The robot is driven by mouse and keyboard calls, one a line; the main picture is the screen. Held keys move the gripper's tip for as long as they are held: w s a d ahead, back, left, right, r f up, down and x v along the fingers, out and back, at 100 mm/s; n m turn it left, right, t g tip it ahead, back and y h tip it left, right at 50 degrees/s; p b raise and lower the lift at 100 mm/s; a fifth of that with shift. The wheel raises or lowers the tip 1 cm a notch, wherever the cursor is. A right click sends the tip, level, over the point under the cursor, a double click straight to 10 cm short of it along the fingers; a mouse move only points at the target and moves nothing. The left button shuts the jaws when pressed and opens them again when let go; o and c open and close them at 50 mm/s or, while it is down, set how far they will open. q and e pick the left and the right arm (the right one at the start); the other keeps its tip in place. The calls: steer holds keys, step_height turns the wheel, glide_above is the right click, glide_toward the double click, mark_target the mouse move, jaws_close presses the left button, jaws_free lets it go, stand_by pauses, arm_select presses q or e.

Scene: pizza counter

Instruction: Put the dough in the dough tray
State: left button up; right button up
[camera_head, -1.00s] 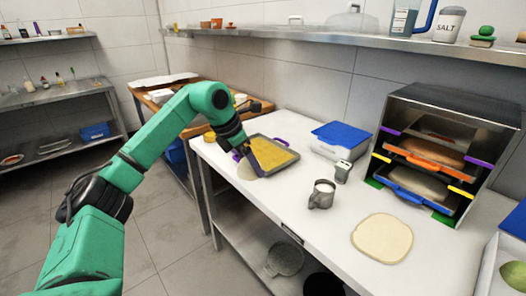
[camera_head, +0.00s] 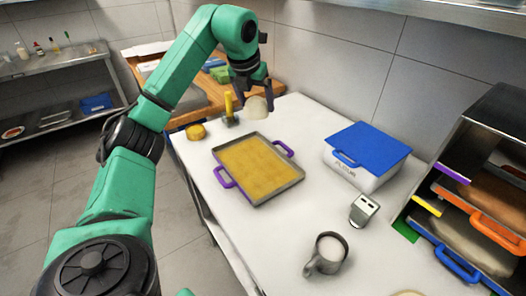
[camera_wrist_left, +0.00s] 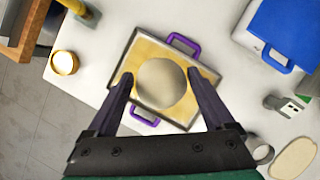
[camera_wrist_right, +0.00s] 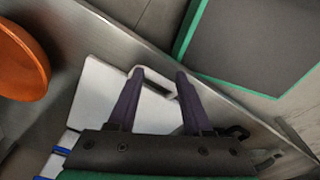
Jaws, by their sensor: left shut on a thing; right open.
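The dough, a pale round ball (camera_head: 257,107), is held by my left gripper (camera_head: 254,92), which is shut on it. In the head view it is raised near the counter's far left end, beyond the tray. The dough tray (camera_head: 282,192) is a metal tray with purple handles and a yellow layer inside, lying flat on the counter. In the left wrist view the dough (camera_wrist_left: 162,85) sits between the fingers, with the tray (camera_wrist_left: 152,101) below and partly hidden. My right gripper (camera_wrist_right: 158,74) is open and empty in the right wrist view.
A white box with a blue lid (camera_head: 366,147) stands right of the tray. A rack with coloured-handled trays (camera_head: 478,200) is at right. A yellow-handled tool (camera_head: 229,108) stands behind the tray.

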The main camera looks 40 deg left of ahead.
arm_select(q)
steer(key=f, duration=0.4)
steer(key=s+f, duration=0.1)
steer(key=f, duration=0.7)
steer(key=shift+s+d+f, duration=0.2)
steer(key=shift+s+f, duration=0.05)
steer(key=shift+s, duration=0.15)
step_height(320, 180, down, 3)
steer(key=shift+r, duration=0.1)
step_height(320, 180, down, 2)
steer(key=shift+s+d+f, duration=0.1)
steer(key=shift+f, duration=0.1)
steer(key=o, duration=0.8)
steer(key=shift+o, duration=0.6)
arm_select(e)
steer(key=s, duration=0.3)
steer(key=shift+s+d, duration=0.15)
steer(key=shift+d, duration=0.15)
arm_select(q)
steer(key=b+v, duration=0.1)
steer(key=v, duration=1.1)
arm_select(e)
steer(key=shift+d+f, duration=0.3)
steer(key=shift+f, duration=0.5)
